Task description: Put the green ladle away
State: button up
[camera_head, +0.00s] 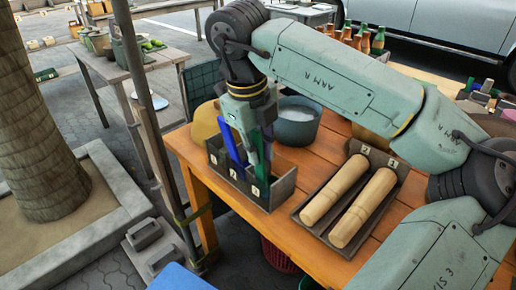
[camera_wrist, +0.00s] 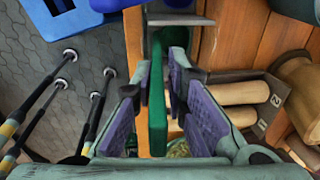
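A dark holder box (camera_head: 270,199) with numbered compartments stands at the left of the wooden table in the head view. A blue upright piece (camera_head: 235,150) stands in it, left of my gripper. My gripper (camera_head: 255,160) points down over the box. The green ladle's handle (camera_head: 268,137) shows at my fingers.
A dark tray (camera_head: 311,228) with two pale wooden rollers (camera_head: 363,208) lies right of the box. A grey-blue bowl (camera_head: 296,122) stands behind it. A metal post (camera_head: 150,125) rises close to the table's left side. Several bottles (camera_head: 363,40) stand at the back.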

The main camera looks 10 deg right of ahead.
jog(key=o, duration=0.3)
jog(key=shift+o, duration=0.2)
